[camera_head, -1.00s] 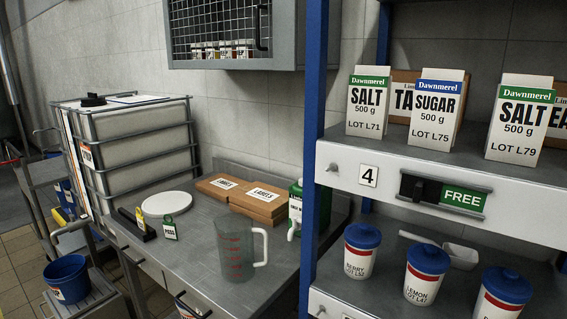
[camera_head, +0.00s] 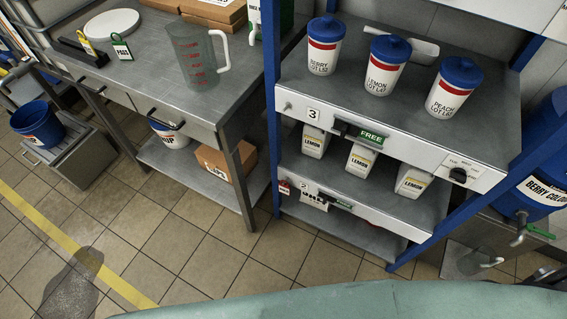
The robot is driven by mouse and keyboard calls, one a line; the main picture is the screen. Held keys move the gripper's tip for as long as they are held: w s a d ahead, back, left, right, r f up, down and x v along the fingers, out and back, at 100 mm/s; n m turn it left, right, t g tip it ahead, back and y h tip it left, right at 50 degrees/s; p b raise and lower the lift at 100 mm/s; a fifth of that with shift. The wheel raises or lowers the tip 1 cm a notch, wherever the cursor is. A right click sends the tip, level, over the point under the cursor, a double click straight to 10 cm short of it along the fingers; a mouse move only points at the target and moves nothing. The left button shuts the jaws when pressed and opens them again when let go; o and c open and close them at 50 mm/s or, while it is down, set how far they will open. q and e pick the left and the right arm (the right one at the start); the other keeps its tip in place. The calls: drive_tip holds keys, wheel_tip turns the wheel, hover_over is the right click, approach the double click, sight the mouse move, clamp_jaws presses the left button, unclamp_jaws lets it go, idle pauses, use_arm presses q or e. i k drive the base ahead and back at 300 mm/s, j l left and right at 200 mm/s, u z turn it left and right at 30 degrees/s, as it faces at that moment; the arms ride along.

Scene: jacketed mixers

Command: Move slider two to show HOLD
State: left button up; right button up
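Slider two (camera_head: 332,199) sits on the front edge of the low shelf, just right of the label plate "2" (camera_head: 305,187). It is small and seen from above; a green patch shows at its right end, and its word is too small to read. Slider three (camera_head: 359,133) is on the shelf edge above, right of the plate "3" (camera_head: 313,113), and shows FREE on green. Neither of my grippers is in view.
The blue-posted shelf rack (camera_head: 271,70) holds lidded tubs (camera_head: 381,75) above and LEMON cartons (camera_head: 361,158) below. A steel table (camera_head: 150,75) stands left. A blue bucket (camera_head: 37,125) stands far left. A dark wet patch (camera_head: 75,285) marks the tiled floor.

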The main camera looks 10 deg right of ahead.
sight(325, 197)
drive_tip(key=k+z, duration=0.1)
drive_tip(key=z, duration=0.6)
